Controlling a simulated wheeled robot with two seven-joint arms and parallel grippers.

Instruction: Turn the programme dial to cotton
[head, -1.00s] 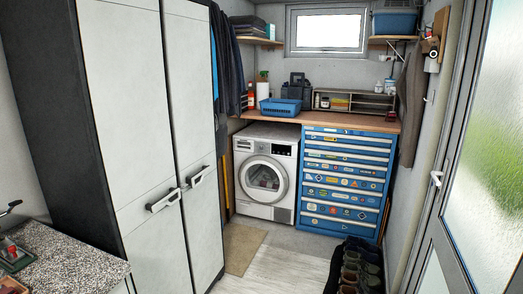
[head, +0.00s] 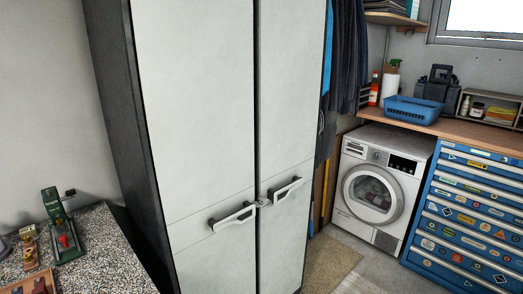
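The white washing machine (head: 376,191) stands under the wooden worktop at the right, beyond the tall cabinet. Its round door is shut, with dark cloth-like items behind the glass. A small round dial (head: 376,156) sits on its upper front panel, left of a dark display (head: 403,164). The dial's markings and setting are too small to read. Neither of my grippers is in the head view.
A tall white cabinet (head: 205,110) with two handles stands close in front. A speckled counter (head: 95,250) with tools is at the lower left. A blue sticker-covered tool chest (head: 470,215) stands right of the machine. A mat (head: 330,262) lies on the floor before it.

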